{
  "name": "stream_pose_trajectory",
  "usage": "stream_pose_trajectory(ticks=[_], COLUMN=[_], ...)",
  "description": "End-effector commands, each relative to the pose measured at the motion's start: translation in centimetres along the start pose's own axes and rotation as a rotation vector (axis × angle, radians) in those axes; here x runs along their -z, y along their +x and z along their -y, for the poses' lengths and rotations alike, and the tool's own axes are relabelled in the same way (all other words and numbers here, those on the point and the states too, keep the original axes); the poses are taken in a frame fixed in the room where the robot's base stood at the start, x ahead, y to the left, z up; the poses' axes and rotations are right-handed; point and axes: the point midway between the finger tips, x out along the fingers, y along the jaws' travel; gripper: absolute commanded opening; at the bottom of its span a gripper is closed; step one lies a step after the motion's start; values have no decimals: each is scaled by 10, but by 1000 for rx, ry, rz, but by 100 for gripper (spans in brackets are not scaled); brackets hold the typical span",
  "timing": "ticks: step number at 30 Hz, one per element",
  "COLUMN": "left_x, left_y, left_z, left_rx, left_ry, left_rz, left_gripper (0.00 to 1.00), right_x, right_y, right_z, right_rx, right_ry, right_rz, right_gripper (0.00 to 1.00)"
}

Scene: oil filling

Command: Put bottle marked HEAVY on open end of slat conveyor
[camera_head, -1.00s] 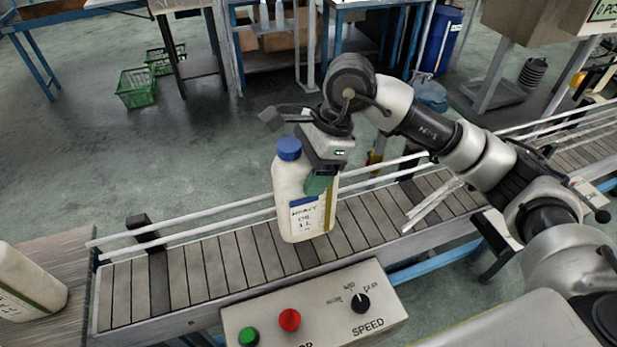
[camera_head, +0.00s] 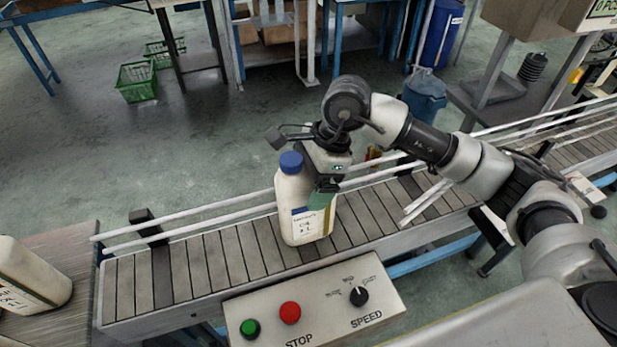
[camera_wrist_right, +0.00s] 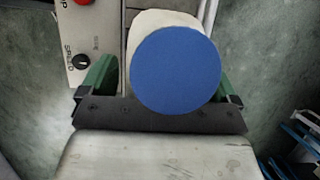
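The white bottle with a blue cap (camera_head: 291,162) and a label reading HEAVY OIL stands upright on the slat conveyor (camera_head: 200,268), right of its left end. In the right wrist view the cap (camera_wrist_right: 177,70) hides much of the bottle. My right gripper (camera_head: 324,196) is around the bottle's upper part. Its green fingers (camera_wrist_right: 160,80) stand on both sides, and a narrow gap shows between the left one and the bottle, so it looks open. My left gripper is not in view.
A control panel (camera_head: 240,302) with green and red buttons and a speed knob is in front of the conveyor. Another white bottle (camera_head: 30,275) stands on a wooden table (camera_head: 75,250) at the left. Rails (camera_head: 190,218) run along the conveyor's back edge.

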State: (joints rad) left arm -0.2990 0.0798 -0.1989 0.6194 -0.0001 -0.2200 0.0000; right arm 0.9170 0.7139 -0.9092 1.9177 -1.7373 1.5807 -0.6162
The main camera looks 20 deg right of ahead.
Motion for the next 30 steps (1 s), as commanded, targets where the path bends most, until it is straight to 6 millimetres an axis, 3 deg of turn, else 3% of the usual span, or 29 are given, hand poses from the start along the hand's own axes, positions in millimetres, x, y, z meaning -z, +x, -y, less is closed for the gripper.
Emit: stream_pose_trajectory(ticks=[8,10,21,30], left_x=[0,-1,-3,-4], left_y=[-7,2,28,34], left_z=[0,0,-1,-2], left_rx=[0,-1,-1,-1], left_ry=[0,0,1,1], left_rz=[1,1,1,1], left_gripper=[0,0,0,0], right_x=[-2,0,0,-1], right_y=[-5,-10,-87,-121], right_z=[0,1,1,0], right_rx=[0,4,6,1], right_ry=[0,0,-1,1], right_rz=[0,0,0,0], right_gripper=[91,91,91,91])
